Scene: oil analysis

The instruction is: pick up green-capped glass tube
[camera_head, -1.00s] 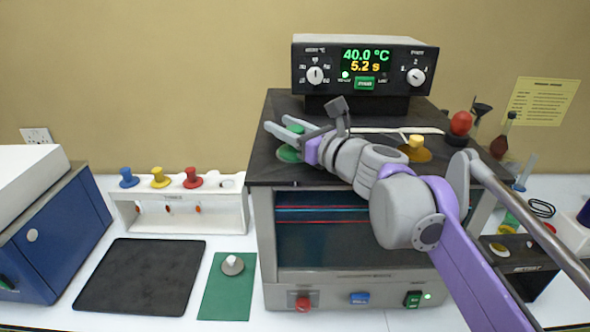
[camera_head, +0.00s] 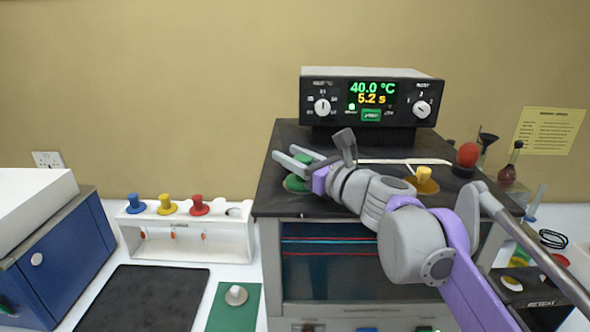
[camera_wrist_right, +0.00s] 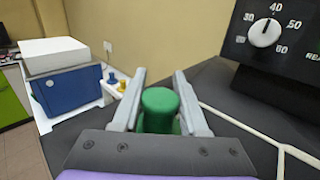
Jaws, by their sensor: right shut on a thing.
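The green-capped glass tube (camera_head: 293,184) is at the left of the black top of the heating bath. Only its green cap and a round green base show, partly behind my fingers; no glass is visible. My right gripper (camera_head: 283,152) reaches in from the right with its two fingers on either side of the cap. In the right wrist view the green cap (camera_wrist_right: 160,103) stands upright between the fingers (camera_wrist_right: 159,78) and is held by them. My left gripper is not in view.
A yellow-capped tube (camera_head: 423,182) and a thin white rod (camera_head: 405,161) are on the bath top (camera_head: 285,205). The control box (camera_head: 371,100) stands behind. A white rack (camera_head: 187,240) with blue, yellow and red caps is at left, beside a black mat (camera_head: 140,300).

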